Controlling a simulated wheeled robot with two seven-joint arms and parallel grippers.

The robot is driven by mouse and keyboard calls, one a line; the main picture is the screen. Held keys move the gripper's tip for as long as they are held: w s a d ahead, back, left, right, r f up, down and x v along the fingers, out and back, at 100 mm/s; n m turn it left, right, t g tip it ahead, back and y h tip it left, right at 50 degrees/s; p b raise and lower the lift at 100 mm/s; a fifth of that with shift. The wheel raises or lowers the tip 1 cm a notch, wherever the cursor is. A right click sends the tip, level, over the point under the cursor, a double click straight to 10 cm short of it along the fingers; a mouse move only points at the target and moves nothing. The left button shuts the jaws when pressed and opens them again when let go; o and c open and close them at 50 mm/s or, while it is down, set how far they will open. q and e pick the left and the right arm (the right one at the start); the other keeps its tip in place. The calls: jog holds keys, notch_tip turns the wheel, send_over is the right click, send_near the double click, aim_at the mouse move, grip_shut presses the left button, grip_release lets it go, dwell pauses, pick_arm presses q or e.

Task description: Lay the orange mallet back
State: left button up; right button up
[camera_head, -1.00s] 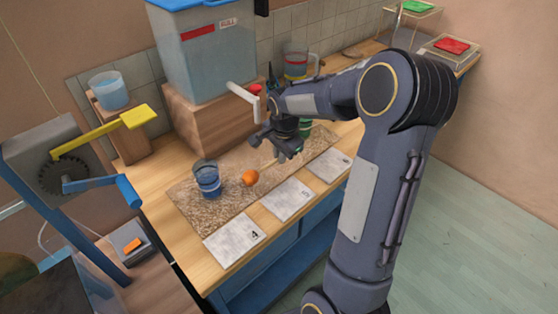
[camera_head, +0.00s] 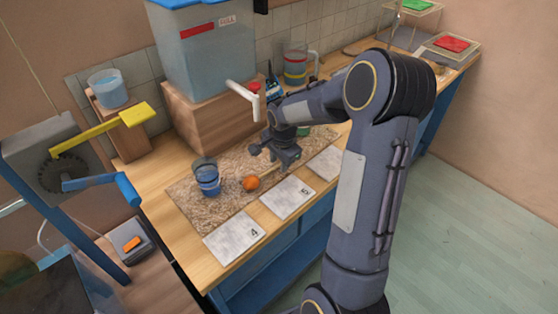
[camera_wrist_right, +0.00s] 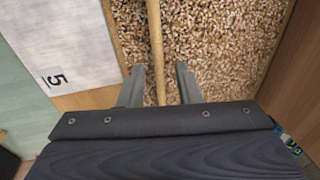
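The orange mallet's round head (camera_head: 251,183) rests on the brown pellet bed (camera_head: 190,203), just right of the blue-banded cup (camera_head: 207,178). In the right wrist view its wooden handle (camera_wrist_right: 155,45) runs between my right gripper's fingers (camera_wrist_right: 160,84), with a gap on both sides. My right gripper is open and low over the bed, just behind and right of the mallet head (camera_head: 283,160). The handle's far end is hidden under the gripper. My left gripper is not in view.
Numbered cards, 4 (camera_head: 234,237) and 5 (camera_head: 287,197), lie along the bed's front edge. A green item (camera_head: 304,131) stands behind the gripper. A wooden block (camera_head: 215,122) carries a large tank with a white spout (camera_head: 244,92). A lever machine (camera_head: 58,155) stands at left.

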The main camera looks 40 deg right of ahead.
jog(key=d+v, duration=0.1)
jog(key=v, duration=1.1)
jog(key=s+a+n+t+y, duration=0.3)
jog(key=s+a+n+y, duration=0.1)
jog(key=s+a+n, duration=1.1)
jog(key=s+a, duration=0.4)
jog(key=s, duration=0.2)
jog(key=shift+r+n+y, duration=0.2)
jog(key=shift+n+y, duration=0.1)
